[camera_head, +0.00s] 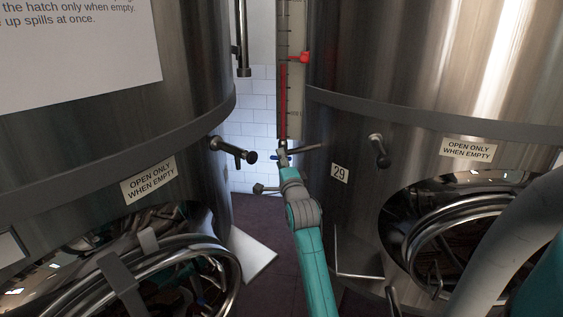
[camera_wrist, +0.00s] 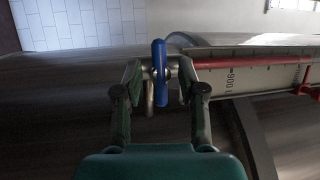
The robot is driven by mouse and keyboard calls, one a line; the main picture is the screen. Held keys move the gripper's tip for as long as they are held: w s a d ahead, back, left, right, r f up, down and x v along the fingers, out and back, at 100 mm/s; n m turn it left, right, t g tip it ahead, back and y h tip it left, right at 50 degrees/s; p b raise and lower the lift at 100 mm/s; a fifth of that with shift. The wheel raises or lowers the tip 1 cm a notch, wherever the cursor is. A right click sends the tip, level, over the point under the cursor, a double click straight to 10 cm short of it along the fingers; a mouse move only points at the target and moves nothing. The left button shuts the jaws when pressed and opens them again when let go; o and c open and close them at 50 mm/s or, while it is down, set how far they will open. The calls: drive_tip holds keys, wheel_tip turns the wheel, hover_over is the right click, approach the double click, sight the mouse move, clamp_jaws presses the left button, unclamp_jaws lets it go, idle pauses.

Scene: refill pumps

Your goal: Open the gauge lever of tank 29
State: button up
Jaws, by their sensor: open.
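Tank 29 (camera_head: 330,125) is the steel vessel on the right, with a "29" label (camera_head: 340,173). Its gauge (camera_head: 290,75) is an upright strip with a red column and a red marker. The blue gauge lever (camera_wrist: 159,62) stands between my open fingertips in the wrist view, with a finger on each side. I cannot tell whether either finger touches it. In the head view only a small bit of blue shows, and my arm largely hides the lever. My gripper (camera_wrist: 161,78) is at the gauge's lower end and holds nothing.
A second steel tank (camera_head: 200,90) stands at left, with a spout (camera_head: 232,150) pointing into the gap. A short handle (camera_head: 378,150) sticks out of tank 29 above its open round hatch (camera_head: 460,225). The gap between the tanks is narrow, with white tiles (camera_head: 245,125) behind.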

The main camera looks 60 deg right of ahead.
clamp_jaws()
drive_tip(key=shift+n, duration=0.3)
drive_tip(key=shift+w+r+n+g+y, duration=0.1)
drive_tip(key=shift+n+g+y, duration=0.4)
drive_tip(key=shift+n+g, duration=1.25)
drive_tip(key=shift+s+r+n+g+y, duration=0.1)
drive_tip(key=shift+n+g+y, duration=0.4)
drive_tip(key=shift+n, duration=2.4)
drive_tip(key=shift+w+r+n+g+y, duration=0.1)
drive_tip(key=shift+n+g+y, duration=0.4)
drive_tip(key=shift+n+g, duration=1.25)
drive_tip(key=shift+n+t, duration=0.5)
drive_tip(key=shift+n, duration=0.2)
